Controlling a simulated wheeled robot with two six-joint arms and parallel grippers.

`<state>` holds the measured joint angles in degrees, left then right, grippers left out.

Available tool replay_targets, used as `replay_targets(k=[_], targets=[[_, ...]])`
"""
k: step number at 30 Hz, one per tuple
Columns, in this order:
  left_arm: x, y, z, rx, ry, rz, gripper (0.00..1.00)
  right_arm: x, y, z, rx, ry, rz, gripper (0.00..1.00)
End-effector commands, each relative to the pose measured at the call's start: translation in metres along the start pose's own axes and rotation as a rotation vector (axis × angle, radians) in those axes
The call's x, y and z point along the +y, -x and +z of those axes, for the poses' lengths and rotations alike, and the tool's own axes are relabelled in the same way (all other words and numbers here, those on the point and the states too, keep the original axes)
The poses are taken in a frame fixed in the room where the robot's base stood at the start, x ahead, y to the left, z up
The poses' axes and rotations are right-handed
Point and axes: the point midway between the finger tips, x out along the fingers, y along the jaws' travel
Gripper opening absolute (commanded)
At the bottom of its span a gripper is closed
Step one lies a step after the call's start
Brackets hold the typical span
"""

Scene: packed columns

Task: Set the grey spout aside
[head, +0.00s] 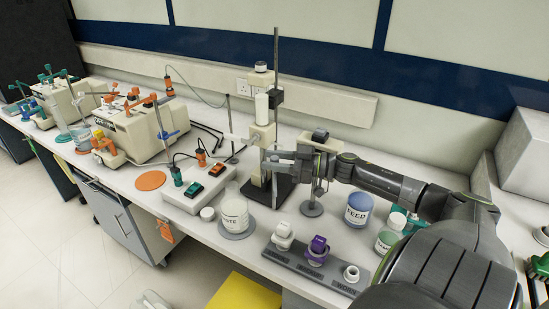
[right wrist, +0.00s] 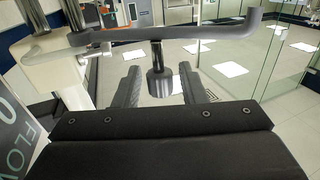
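The grey spout (right wrist: 180,30) is a long bar with an upturned right end, running across the top of the right wrist view. A dark stem hangs from it to a grey knob (right wrist: 160,82). My right gripper (right wrist: 158,88) has its fingers on either side of the knob, with a gap on each side. In the head view, my right gripper (head: 274,161) is at the pale column unit (head: 263,138) on the tall rod stand. The spout is hard to tell from the fingers there. My left gripper is not in view.
A waste beaker (head: 234,213) stands left of the stand; a feed jar (head: 358,209) and a green jar (head: 387,240) stand right. A grey rack (head: 292,268) holds white and purple fittings at the front edge. A switch box (head: 197,190) and orange disc (head: 150,180) lie left.

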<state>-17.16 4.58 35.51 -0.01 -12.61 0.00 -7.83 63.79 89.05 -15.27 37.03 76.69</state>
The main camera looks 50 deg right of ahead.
Motion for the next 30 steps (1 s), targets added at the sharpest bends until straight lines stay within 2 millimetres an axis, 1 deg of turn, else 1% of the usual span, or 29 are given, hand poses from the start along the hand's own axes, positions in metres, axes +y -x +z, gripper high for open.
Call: replay_targets(k=[8,11,13,17,24,27,30], targets=[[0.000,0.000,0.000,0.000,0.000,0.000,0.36,0.000,0.000,0.000,0.000,0.000,0.000,0.41],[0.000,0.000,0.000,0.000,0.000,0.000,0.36,0.000,0.000,-0.004,-0.001,0.002,-0.001,0.41],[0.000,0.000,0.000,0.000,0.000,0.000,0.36,0.000,0.000,-0.010,-0.001,0.004,-0.002,0.41],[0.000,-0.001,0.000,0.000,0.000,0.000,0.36,-0.001,0.000,-0.029,-0.004,0.005,-0.003,0.41],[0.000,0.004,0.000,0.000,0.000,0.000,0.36,0.000,0.000,-0.071,-0.003,0.004,-0.002,0.41],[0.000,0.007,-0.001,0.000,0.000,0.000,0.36,0.000,0.000,-0.085,-0.004,0.002,-0.001,0.41],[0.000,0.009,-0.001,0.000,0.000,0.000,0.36,0.000,0.000,-0.093,-0.002,0.001,-0.001,0.41]])
